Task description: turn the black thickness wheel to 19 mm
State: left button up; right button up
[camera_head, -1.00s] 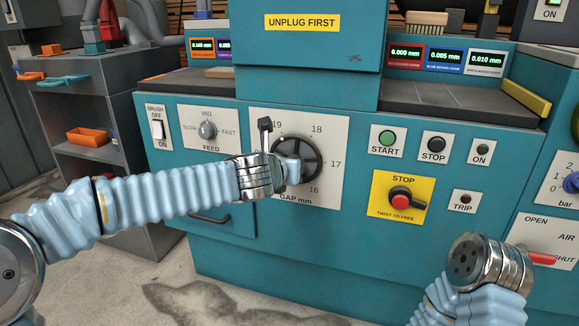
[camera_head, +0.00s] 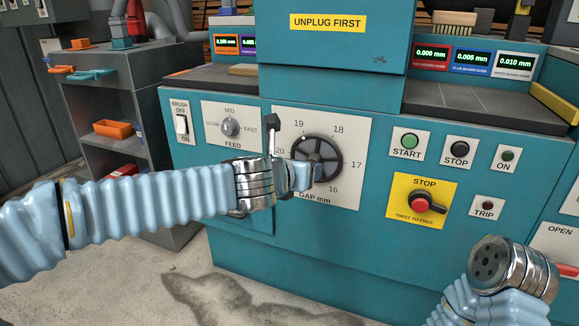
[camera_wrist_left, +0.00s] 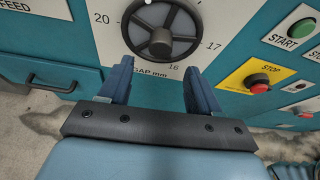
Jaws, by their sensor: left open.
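The black thickness wheel (camera_head: 329,149) is on a white plate marked GAP mm (camera_head: 350,190), with numbers 16 to 20 around it. The right gripper's fingers do not show.
The feed knob (camera_head: 230,127) and brush switch (camera_head: 182,124) are left of the wheel. The start button (camera_head: 409,141) and red stop button (camera_head: 421,202) are to its right. My right arm's metal wrist (camera_head: 512,266) is at the lower right.

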pick_arm(q)
jog(key=p+v, duration=0.1)
jog(key=v, duration=0.5)
jog(key=shift+s+p, duration=0.35)
jog(key=shift+a, duration=0.15)
